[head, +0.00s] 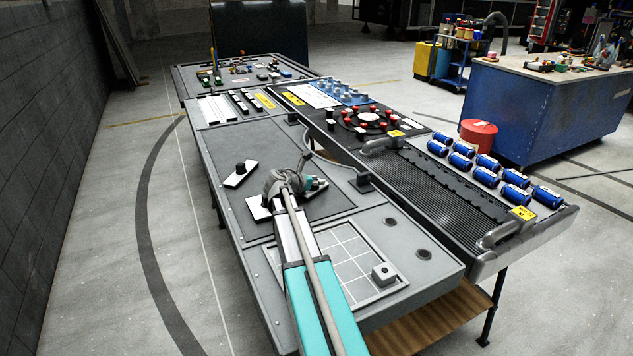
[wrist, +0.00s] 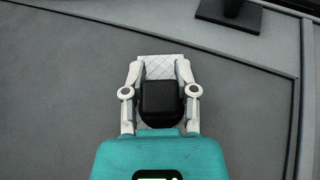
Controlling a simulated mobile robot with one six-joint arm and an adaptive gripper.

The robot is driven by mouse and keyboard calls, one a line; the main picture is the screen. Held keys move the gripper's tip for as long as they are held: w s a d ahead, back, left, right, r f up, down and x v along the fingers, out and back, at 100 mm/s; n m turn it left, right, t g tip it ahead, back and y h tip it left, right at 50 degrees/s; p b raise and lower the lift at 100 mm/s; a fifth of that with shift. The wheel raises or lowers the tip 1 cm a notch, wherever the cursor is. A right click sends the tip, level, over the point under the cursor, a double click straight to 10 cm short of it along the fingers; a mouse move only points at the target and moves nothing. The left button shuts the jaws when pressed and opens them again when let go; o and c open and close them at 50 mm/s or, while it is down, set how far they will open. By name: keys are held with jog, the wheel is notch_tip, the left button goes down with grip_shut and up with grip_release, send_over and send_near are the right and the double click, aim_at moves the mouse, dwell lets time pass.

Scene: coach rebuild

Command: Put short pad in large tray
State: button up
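My gripper (wrist: 160,72) has its two pale fingers closed on either side of a black knob (wrist: 161,98) on a small white pad with a crosshatched top, which I take as the short pad (wrist: 160,64). In the head view my gripper (head: 316,184) is over the dark panel, and the pad there is hard to make out. Another white pad with a black knob (head: 240,174) lies on the panel further left. A white piece (head: 258,208) lies partly hidden behind my arm. A shallow square tray with a white grid (head: 343,258) is at the near end; I cannot tell if it is the large tray.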

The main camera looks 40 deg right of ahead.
jog(key=o, duration=0.4)
jog(key=shift+r, duration=0.1)
jog(key=p+v, duration=0.4)
jog(key=v, duration=0.7)
jog(key=shift+d+r+p, duration=0.15)
jog(key=shift+p, duration=0.15)
jog(key=shift+a+r, duration=0.15)
jog(key=shift+a, duration=0.45)
